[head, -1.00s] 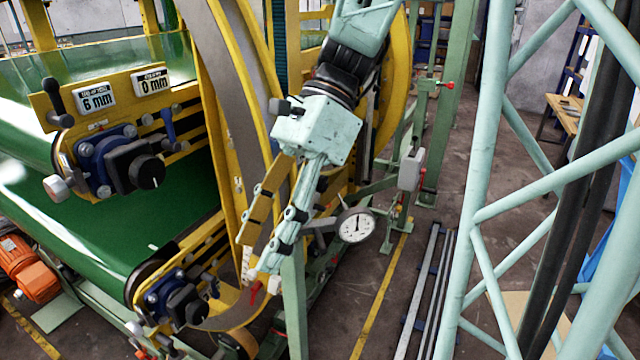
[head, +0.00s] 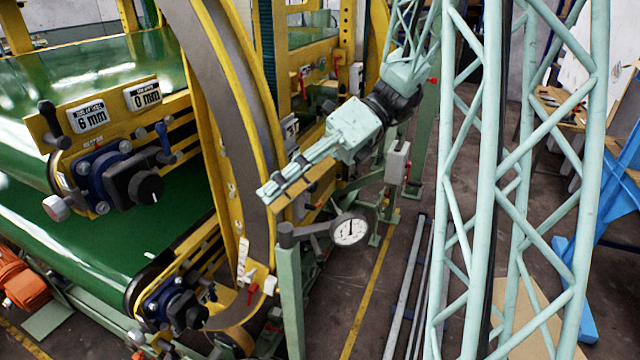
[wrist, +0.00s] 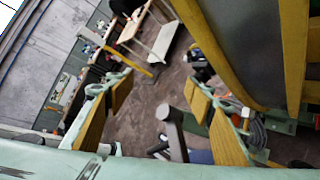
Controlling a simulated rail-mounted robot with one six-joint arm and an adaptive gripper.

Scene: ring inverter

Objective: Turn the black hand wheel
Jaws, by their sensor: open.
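In the head view, black round knobs show on the upper blue-flanged unit (head: 104,172), at its knob (head: 149,187), and on the lower unit (head: 188,312). I cannot tell whether either is the black hand wheel. My gripper (head: 270,200) is to the right of both, in front of the yellow ring, with its fingers pointing left. In the wrist view, its fingers with yellow-brown pads stand apart with nothing held between them (wrist: 160,88). A dark grey lever-like part (wrist: 174,125) shows in the gap, beyond the fingers.
The large yellow and grey ring (head: 232,130) stands close to my fingertips. A green conveyor belt (head: 110,235) fills the left side.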

